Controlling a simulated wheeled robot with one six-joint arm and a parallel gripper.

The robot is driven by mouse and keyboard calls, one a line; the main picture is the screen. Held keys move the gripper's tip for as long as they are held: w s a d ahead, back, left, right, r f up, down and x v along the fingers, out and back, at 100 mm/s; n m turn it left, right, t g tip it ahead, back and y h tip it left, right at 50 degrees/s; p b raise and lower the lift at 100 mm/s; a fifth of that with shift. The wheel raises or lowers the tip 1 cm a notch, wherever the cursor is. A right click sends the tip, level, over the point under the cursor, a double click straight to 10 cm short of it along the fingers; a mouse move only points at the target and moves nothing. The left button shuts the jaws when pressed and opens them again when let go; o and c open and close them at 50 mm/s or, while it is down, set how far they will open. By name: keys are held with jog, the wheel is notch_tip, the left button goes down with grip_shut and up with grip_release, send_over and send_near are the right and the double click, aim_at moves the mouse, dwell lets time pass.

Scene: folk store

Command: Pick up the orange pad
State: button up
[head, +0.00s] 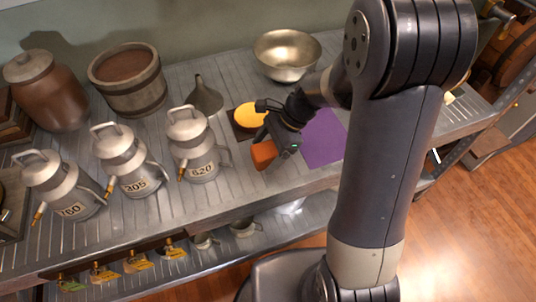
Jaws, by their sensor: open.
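The orange pad (264,154) is a small orange piece near the front of the metal counter, at the front left of my gripper. My gripper (272,136) is open, low over the counter and close beside the pad. The gripper's dark body hides part of the area. I cannot tell whether a finger touches the pad. No object shows held in the jaws.
A yellow round piece (250,115) lies on a dark brown square (240,132) behind my gripper. A purple mat (324,138) lies to the right. Metal cans (194,147) stand left, a funnel (204,97) and a bowl (287,56) behind.

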jog(key=shift+a+f, duration=0.25)
jog(key=shift+f, duration=0.15)
jog(key=c, duration=1.1)
